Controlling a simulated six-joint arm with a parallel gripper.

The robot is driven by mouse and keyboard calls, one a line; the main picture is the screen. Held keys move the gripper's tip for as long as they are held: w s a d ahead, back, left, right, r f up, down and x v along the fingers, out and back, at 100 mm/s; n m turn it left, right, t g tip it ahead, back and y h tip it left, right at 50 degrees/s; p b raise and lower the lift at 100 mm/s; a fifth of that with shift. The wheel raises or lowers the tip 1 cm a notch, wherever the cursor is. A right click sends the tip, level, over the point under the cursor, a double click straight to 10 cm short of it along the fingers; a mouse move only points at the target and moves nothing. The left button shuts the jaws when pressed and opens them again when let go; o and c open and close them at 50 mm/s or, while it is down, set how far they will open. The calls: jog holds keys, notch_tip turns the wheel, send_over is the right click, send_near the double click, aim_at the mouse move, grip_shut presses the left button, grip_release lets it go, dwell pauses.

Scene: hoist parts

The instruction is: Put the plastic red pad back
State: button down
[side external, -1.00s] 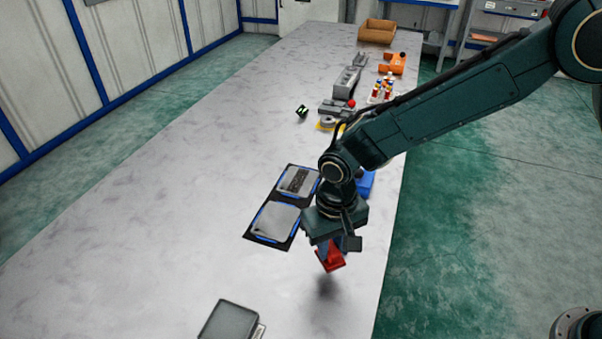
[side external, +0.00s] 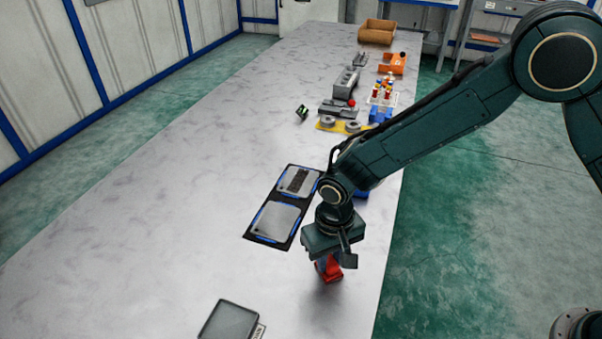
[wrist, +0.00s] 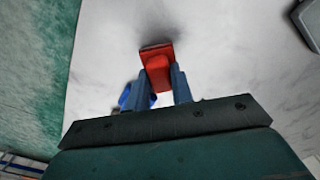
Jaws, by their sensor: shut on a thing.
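The red pad (side external: 330,274) is between the fingers of my gripper (side external: 329,262), low over the front right part of the table. In the wrist view the red pad (wrist: 157,68) sits between two blue fingers, and my gripper (wrist: 162,78) is shut on it. A shadow lies close under it; I cannot tell if the pad touches the table. A black mat (side external: 273,238) with two grey plates edged in blue lies left of my gripper.
A grey tray (side external: 230,320) stands at the front edge of view. A blue part (side external: 361,194) is partly hidden behind my arm. Farther back are a yellow base (side external: 327,127), an orange part (side external: 393,64) and a brown bin (side external: 377,32). The table's left side is mostly clear.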

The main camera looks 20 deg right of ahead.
aim_at(330, 260)
jog(key=shift+f, duration=0.1)
jog(key=c, duration=1.2)
grip_release()
notch_tip(330, 260, up, 12)
jog(key=shift+r, duration=0.2)
